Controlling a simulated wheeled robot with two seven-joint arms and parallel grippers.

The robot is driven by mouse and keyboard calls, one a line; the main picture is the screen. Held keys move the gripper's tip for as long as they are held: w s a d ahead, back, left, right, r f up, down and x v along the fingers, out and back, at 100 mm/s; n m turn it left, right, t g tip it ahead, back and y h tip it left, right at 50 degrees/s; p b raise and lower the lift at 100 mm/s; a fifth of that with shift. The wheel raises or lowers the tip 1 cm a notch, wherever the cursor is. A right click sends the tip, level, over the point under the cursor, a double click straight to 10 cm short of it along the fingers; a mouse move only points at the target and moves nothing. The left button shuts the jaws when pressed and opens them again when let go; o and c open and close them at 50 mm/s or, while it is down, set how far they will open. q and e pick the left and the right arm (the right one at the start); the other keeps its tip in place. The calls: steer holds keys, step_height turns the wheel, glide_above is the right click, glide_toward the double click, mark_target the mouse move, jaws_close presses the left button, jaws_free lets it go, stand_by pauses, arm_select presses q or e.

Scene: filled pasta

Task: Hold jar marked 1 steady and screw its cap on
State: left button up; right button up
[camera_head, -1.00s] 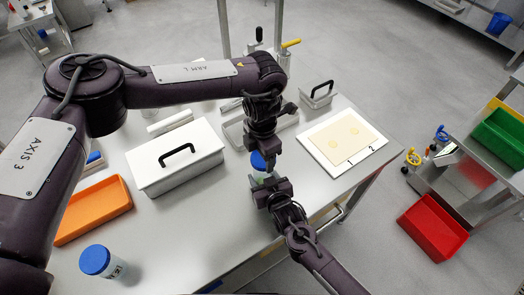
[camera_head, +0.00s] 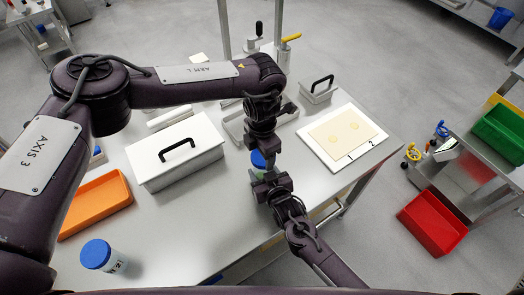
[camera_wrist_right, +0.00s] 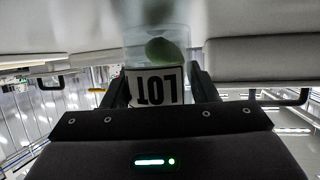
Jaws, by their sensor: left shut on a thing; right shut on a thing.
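A clear jar (camera_wrist_right: 158,50) with something green inside stands between my right gripper's fingers (camera_wrist_right: 160,88). My right gripper also shows in the head view (camera_head: 264,183), shut around the jar from the front. The grippers hide most of the jar, and I cannot tell whether the cap is seated.
Another jar with a blue cap (camera_head: 98,254) stands at the front left. A white lidded box (camera_head: 182,175) and an orange tray (camera_head: 95,205) lie left of my grippers. A white board (camera_head: 369,150) with a pasta sheet lies at the right. The front middle of the table is clear.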

arm_select(q)
steer(key=shift+s+a+f, duration=0.1)
steer(key=shift+a+f, duration=0.05)
steer(key=shift+f, duration=0.75)
stand_by(0.5)
steer(key=o, duration=1)
steer(key=shift+c, duration=0.2)
steer(key=shift+o, duration=0.2)
steer(key=shift+s, duration=0.1)
steer(key=shift+s+d, duration=0.1)
steer(key=shift+d, duration=0.1)
steer(key=shift+d+r, duration=0.15)
steer(key=shift+r, duration=0.3)
steer(key=shift+w+a+r, duration=0.1)
steer(key=shift+r, duration=0.9)
steer(key=shift+w+a+r, duration=0.1)
steer(key=shift+r, duration=0.85)
steer(key=shift+w, duration=0.1)
steer(key=shift+c, duration=0.3)
